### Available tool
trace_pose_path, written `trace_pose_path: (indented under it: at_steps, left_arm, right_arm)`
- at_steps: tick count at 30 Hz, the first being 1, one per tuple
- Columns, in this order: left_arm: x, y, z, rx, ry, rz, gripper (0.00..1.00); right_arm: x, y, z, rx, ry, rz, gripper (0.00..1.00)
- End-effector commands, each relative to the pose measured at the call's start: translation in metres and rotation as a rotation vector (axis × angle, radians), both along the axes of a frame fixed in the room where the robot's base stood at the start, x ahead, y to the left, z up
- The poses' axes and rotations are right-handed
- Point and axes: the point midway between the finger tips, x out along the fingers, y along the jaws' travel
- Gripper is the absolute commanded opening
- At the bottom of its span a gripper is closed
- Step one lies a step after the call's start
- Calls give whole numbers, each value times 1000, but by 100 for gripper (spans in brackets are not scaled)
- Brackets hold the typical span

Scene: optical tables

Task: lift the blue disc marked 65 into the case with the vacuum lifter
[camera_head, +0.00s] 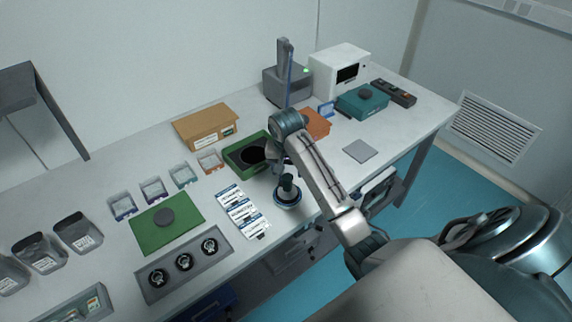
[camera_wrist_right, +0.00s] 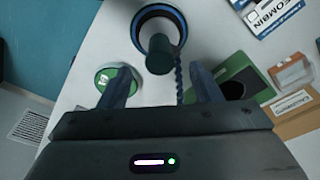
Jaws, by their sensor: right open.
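My right gripper (camera_head: 281,163) is open and empty. In the right wrist view its two fingers (camera_wrist_right: 161,84) point toward a dark green upright handle (camera_wrist_right: 160,55), apparently the vacuum lifter's, which stands just beyond the fingertips. The handle also shows in the head view (camera_head: 287,185). Below it is a round blue-rimmed piece (camera_head: 288,202) with a pale centre; I cannot read a 65 on it. A blue coiled hose (camera_wrist_right: 178,78) runs beside the handle. A green case (camera_head: 232,158) with a dark round recess lies beyond the gripper. My left gripper is not in view.
White-and-blue labelled packs (camera_head: 241,211) lie left of the handle. A round green-and-white piece (camera_wrist_right: 105,78) sits partly behind a finger. A grey unit with a post (camera_head: 284,88) and an orange box (camera_head: 314,124) stand farther back. Table is bare around a grey plate (camera_head: 360,151).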

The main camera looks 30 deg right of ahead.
Motion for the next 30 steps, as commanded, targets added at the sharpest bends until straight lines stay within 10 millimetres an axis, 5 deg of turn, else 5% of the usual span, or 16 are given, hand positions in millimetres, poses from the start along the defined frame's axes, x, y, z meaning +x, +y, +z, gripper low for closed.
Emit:
trace_pose_path:
  at_steps: [12, 24, 30]
  left_arm:
    - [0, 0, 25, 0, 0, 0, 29]
    - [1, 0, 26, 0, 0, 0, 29]
    - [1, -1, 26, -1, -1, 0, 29]
  right_arm:
    - [7, -6, -62, 1, 3, 1, 58]
    - [8, -7, -72, 0, 1, 2, 58]
    - [8, -7, -72, 0, 1, 2, 23]
